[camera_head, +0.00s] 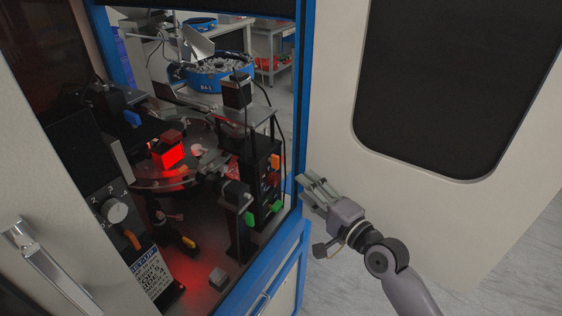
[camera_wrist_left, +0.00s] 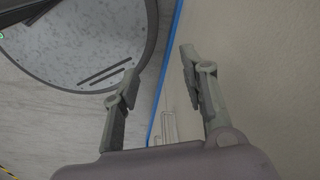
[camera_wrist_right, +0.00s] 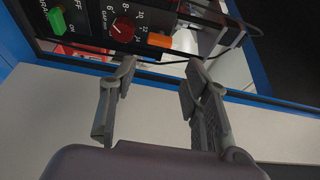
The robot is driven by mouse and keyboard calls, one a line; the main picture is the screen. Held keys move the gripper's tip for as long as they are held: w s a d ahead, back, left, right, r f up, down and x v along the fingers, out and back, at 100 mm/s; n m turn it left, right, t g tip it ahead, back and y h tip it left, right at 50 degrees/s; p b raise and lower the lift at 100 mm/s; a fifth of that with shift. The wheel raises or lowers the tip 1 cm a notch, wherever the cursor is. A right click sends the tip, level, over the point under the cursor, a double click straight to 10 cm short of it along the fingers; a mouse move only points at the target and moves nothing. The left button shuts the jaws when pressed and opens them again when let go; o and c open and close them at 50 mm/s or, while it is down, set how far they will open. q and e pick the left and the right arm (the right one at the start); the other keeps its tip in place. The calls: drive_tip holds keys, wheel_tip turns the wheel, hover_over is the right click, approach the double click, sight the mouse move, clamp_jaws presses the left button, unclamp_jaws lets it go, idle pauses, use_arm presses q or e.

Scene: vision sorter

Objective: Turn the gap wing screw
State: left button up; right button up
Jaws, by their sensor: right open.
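In the right wrist view a dark panel carries a red knob (camera_wrist_right: 123,30) on a numbered scale with a partly legible label that seems to begin with GAP. An orange piece (camera_wrist_right: 158,40) sticks out beside it. I cannot tell for certain which is the wing screw. My right gripper (camera_wrist_right: 158,70) is open and empty, apart from the panel; in the head view it (camera_head: 313,185) is outside the blue door frame. An orange part (camera_head: 275,160) shows on the dark post inside. My left gripper (camera_wrist_left: 158,68) is open and empty in the left wrist view.
The blue frame (camera_head: 302,100) edges the machine opening. A beige door (camera_head: 335,100) stands at right. Floor is clear below my right arm.

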sight(278, 164)
drive_tip(key=p+x, duration=0.2)
drive_tip(key=x, duration=0.9)
drive_tip(key=shift+w, duration=0.1)
drive_tip(key=shift+c, duration=0.3)
